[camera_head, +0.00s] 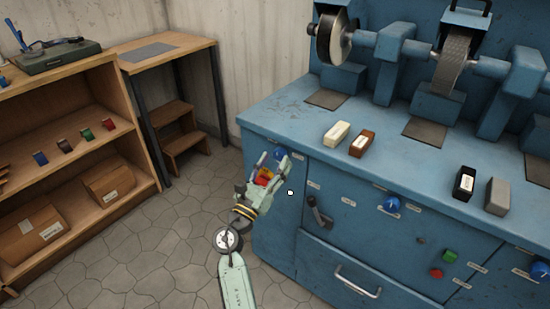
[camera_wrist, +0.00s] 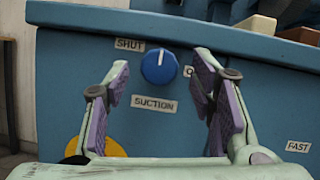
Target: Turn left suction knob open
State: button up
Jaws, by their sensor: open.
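The left suction knob (camera_wrist: 159,66) is a round blue knob on the front of the blue machine cabinet. Its white pointer line points roughly up in the wrist view. A "SHUT" label (camera_wrist: 130,45) sits up and left of it, and a "SUCTION" label (camera_wrist: 154,103) is below. A label to its right is mostly hidden by a finger. The knob also shows in the head view (camera_head: 281,154), partly behind the fingers. My gripper (camera_head: 273,161) is open and empty, facing the knob. Its fingers (camera_wrist: 120,76) appear on either side of the knob, apart from it.
A yellow and red button (camera_head: 264,176) is just below the knob. A black lever (camera_head: 318,215) and a second blue knob (camera_head: 389,204) are further right on the cabinet. Blocks (camera_head: 337,133) lie on the bench top. A wooden shelf (camera_head: 115,90) stands left, with open floor between.

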jog(key=shift+w+d+r, duration=0.2)
jog(key=shift+w+d, duration=0.1)
jog(key=shift+w, duration=0.2)
jog(key=shift+c, duration=0.6)
jog(key=c, duration=1)
